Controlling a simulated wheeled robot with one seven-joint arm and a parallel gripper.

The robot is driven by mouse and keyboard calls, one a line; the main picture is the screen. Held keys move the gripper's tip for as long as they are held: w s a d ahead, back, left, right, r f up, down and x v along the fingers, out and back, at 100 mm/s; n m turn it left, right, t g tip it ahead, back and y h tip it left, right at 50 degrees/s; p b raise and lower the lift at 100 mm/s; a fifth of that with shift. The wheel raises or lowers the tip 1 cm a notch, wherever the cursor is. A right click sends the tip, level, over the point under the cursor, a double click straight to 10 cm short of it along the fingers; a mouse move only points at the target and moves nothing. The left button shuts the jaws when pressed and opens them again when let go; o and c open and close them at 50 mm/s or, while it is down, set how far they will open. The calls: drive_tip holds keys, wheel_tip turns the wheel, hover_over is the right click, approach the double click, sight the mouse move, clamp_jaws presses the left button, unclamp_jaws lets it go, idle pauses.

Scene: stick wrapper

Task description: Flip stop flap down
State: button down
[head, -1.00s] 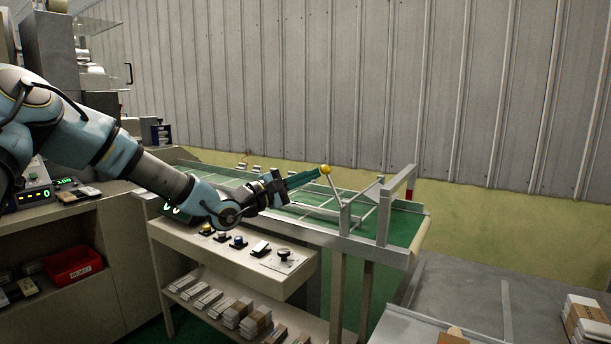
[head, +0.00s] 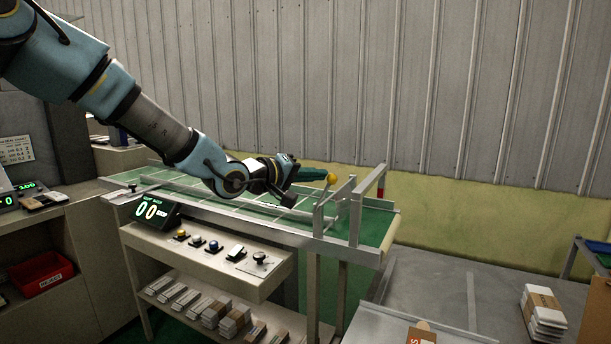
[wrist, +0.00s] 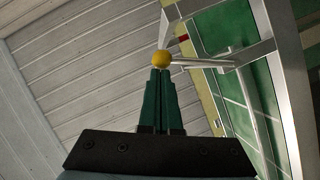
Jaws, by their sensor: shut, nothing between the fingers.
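The stop flap's lever is a thin grey rod with a yellow ball knob (head: 331,178) on its end, at the right end of the green conveyor (head: 388,238). My gripper (head: 322,174) is shut, with its green fingertips right at the knob. In the wrist view the closed fingers (wrist: 160,75) end just below the yellow knob (wrist: 161,58), touching or nearly so. The rod (wrist: 200,62) runs right from the knob to the grey frame (wrist: 275,80). I cannot make out the flap plate itself.
A counter display (head: 152,211) and a shelf with several buttons (head: 213,246) stand in front of the conveyor. A red bin (head: 42,272) is at lower left. Grey tables (head: 440,290) with white packs (head: 543,312) are at right.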

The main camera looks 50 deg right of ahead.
drive_tip(key=shift+s+d+f+m+t+y+b, duration=0.2)
drive_tip(key=shift+s+f+m+t+b, duration=0.1)
drive_tip(key=shift+s+m+b, duration=0.3)
drive_tip(key=shift+s+d+f+m+t+y+b, duration=0.2)
drive_tip(key=shift+s+m+t+b, duration=0.15)
drive_tip(key=shift+s+m, duration=0.25)
drive_tip(key=shift+s, duration=0.15)
drive_tip(key=shift+r, duration=0.1)
